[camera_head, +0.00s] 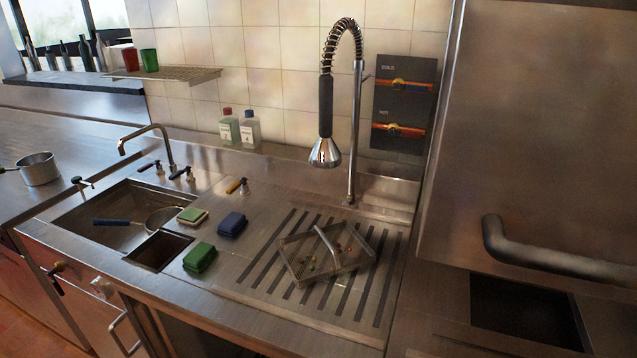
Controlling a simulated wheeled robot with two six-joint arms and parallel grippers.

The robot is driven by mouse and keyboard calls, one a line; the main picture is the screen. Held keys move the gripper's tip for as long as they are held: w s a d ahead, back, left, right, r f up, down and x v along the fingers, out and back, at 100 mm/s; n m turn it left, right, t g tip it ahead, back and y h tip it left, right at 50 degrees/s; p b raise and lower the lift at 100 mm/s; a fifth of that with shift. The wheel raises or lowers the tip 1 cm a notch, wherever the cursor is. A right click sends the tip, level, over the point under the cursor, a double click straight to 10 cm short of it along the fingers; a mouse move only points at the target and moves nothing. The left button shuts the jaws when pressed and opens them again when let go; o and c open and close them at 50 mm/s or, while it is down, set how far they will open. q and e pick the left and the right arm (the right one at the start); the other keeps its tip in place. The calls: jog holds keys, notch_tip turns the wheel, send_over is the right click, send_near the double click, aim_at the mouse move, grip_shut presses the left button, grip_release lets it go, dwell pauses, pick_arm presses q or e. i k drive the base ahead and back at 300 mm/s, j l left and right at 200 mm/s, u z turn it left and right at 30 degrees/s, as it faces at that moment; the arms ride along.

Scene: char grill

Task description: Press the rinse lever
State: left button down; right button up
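A pre-rinse faucet (355,140) stands upright at the back of the drainboard. Its spring hose arches over to a hanging chrome spray head (325,152) with a dark grip, above the grooved drainboard. A small lever-like piece sticks out from the upper pipe. I cannot tell for sure which piece is the rinse lever. Neither of my grippers is in view, and nothing touches the faucet or the taps.
A wire basket (295,262) holding small coloured bits sits on the grooved drainboard (375,295). Sponges (200,258) lie around the sink (100,232), which holds a strainer. Soap bottles (250,130) stand behind. A wall panel (404,105) has two orange-handled valves. A thick bar handle (550,258) juts out at right.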

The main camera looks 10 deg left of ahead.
aim_at(235, 186)
jog(key=j+z, duration=0.1)
jog(key=z, duration=0.4)
jog(key=j+z, duration=0.2)
jog(key=j, duration=0.25)
jog(key=k+j+z, duration=0.15)
jog(key=j, duration=0.3)
jog(key=k+j+z, duration=0.2)
jog(key=j, duration=0.25)
jog(key=j+z, duration=0.15)
jog(key=j, duration=0.3)
jog(key=k+j, duration=0.15)
jog(key=j, duration=0.25)
jog(key=k+j, duration=0.1)
jog(key=j, duration=0.25)
